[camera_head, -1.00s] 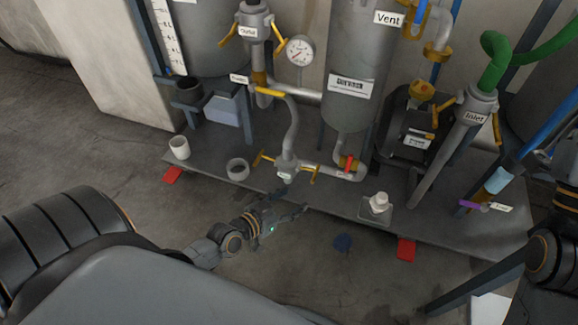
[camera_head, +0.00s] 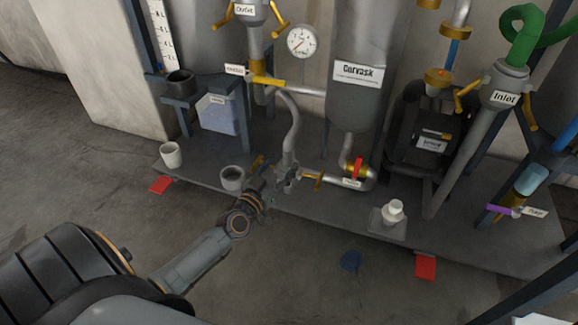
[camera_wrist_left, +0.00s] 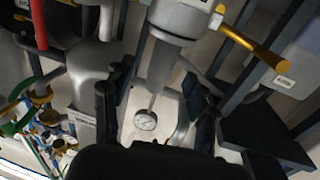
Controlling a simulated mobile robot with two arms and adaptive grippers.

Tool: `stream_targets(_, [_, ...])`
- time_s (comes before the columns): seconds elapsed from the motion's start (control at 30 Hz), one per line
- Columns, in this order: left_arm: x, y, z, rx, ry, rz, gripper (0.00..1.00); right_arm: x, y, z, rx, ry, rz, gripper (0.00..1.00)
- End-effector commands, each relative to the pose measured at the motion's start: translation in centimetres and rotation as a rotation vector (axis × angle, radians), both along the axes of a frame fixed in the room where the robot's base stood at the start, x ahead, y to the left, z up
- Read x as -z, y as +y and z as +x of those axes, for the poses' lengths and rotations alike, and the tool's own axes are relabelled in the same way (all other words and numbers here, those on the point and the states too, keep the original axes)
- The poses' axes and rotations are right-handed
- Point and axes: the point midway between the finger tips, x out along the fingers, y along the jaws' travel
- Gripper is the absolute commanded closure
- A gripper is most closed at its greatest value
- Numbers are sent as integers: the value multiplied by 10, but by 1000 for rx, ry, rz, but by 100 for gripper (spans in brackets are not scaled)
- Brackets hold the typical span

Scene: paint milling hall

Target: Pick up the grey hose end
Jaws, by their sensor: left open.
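The grey hose (camera_head: 293,130) hangs in a curve from below the outlet valve, in the middle of the head view. Its lower end is by the yellow-handled fitting near the platform, partly hidden by my gripper. My left gripper (camera_head: 280,182) reaches in from the lower left and overlaps that lower end in the head view; I cannot tell whether it touches it. In the left wrist view the two dark fingers of the left gripper (camera_wrist_left: 152,98) stand apart. Between them I see pipework and a gauge, with no clear hold on the hose. My right gripper is not in view.
The grey tank (camera_head: 360,100), pressure gauge (camera_head: 302,41) and red-handled valve (camera_head: 358,168) are close by. The front floor is mostly clear.

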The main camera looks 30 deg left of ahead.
Motion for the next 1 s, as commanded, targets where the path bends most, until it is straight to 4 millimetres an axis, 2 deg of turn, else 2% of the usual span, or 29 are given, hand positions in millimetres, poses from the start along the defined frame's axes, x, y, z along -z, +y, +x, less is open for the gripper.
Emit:
stream_targets(0.17, [3,3,15,-2,-2,-2,42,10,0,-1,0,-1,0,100])
stream_targets(0.3, [5,7,37,-1,-3,-3,42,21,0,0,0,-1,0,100])
stream_targets(0.4, [3,8,49,-1,-1,-2,42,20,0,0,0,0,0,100])
stream_targets(0.7, [2,8,54,1,2,0,42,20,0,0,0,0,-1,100])
stream_targets(0.73, [2,8,54,1,2,0,44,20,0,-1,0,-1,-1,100])
stream_targets(0.77, [2,8,54,1,2,0,50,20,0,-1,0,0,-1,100])
stream_targets(1.0, [2,8,54,1,2,0,99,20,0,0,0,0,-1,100])
